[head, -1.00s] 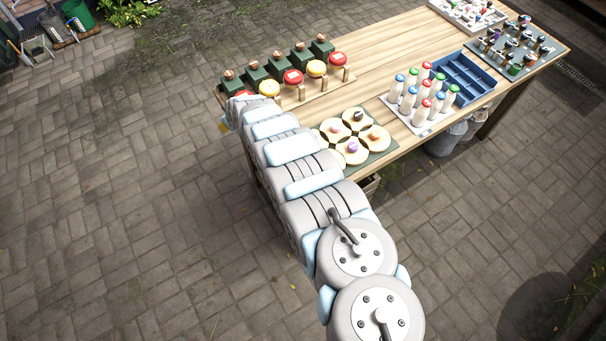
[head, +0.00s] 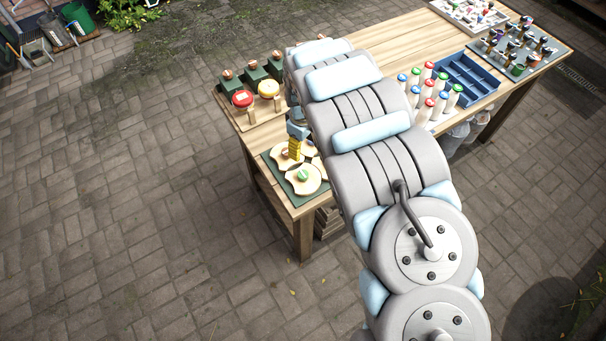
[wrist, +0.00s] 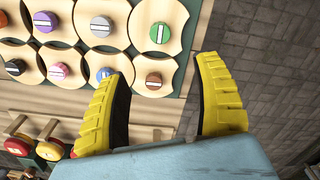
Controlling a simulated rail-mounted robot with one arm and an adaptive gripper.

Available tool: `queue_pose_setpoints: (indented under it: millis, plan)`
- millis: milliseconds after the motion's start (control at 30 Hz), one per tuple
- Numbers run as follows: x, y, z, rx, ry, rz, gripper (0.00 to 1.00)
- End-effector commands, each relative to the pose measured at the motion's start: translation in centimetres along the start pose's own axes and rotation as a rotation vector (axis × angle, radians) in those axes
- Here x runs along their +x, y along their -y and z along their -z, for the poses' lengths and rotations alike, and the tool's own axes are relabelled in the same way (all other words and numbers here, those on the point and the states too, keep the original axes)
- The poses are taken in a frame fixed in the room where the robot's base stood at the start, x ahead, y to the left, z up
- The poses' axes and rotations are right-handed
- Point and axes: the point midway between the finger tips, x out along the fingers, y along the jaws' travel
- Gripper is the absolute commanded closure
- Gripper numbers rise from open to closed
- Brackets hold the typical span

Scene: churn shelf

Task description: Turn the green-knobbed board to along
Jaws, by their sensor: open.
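The green-knobbed board (wrist: 176,18) is a pale wooden piece with scooped edges, at the upper middle of the wrist view. Its green knob (wrist: 160,33) carries a white stripe running up and down the picture, unlike the sideways stripe on the brown knob (wrist: 153,80). In the head view the green knob (head: 304,175) shows at the front of the dark green mat (head: 306,189). My gripper (wrist: 164,66) is open and empty, its yellow fingers apart. It is above the boards, close to the green-knobbed one. In the head view my gripper (head: 295,149) is partly hidden.
Similar boards with grey (wrist: 102,26), purple (wrist: 45,21) and other knobs sit close together beside it. Red- and yellow-topped churns (head: 243,99) stand behind. Bottles (head: 428,108) and a blue crate (head: 478,80) are to the right. Paving lies beyond the table edge.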

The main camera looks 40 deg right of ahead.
Motion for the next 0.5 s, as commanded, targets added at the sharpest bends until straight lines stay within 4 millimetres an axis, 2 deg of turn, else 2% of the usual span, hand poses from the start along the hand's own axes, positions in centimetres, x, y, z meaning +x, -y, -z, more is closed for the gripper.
queue_pose_setpoints:
  millis: [33,100,500]
  plan:
    - [1.2,0.1,0.0,0.0,0.0,0.002,0.33]
    - [2.1,0.1,0.0,0.001,-0.002,0.002,0.33]
    - [5.6,0.0,0.1,0.0,-0.004,-0.001,0.33]
